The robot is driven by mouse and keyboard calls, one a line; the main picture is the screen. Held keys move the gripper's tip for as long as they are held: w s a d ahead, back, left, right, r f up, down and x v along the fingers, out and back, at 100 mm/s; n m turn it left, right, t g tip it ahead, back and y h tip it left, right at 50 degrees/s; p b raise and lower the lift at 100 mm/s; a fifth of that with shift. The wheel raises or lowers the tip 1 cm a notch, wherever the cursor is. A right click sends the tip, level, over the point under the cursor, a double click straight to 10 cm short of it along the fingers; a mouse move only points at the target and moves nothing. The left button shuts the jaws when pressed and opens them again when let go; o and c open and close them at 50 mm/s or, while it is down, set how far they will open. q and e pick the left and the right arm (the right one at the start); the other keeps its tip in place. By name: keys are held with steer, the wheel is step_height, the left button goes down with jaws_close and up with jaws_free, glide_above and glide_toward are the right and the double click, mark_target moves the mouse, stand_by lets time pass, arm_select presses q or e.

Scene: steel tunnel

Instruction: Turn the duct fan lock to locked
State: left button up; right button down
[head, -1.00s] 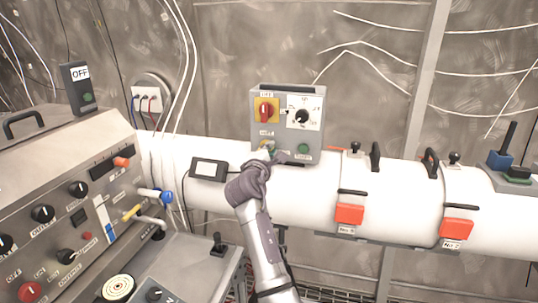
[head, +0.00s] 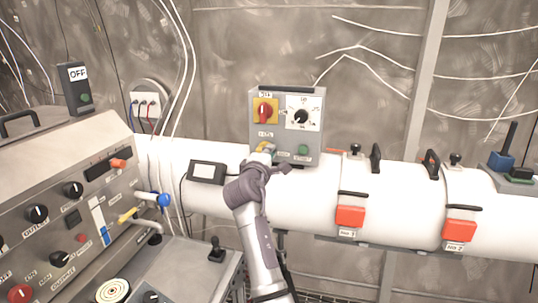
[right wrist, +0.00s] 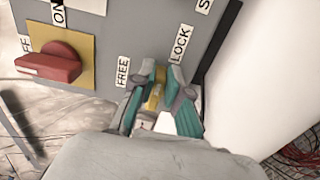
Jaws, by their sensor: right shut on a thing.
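The grey duct fan control box (head: 287,95) stands on top of the white duct. Its lock is a small yellow knob (right wrist: 153,98) low on the box face, below the FREE label (right wrist: 122,72) and the LOCK label (right wrist: 181,43) in the right wrist view. My right gripper (right wrist: 156,92) is shut on this knob, one teal finger on each side. In the head view the right gripper (head: 266,153) reaches the box's lower left from below. The fingers hide much of the knob, so I cannot tell its exact setting. My left gripper is not in view.
A small display (head: 206,172) sits on the duct (head: 320,200) to the left. A control console (head: 60,180) fills the left side.

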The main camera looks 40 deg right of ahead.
steer(key=c, duration=1.2)
jaws_free()
steer(key=shift+o, duration=0.2)
steer(key=v, duration=1.2)
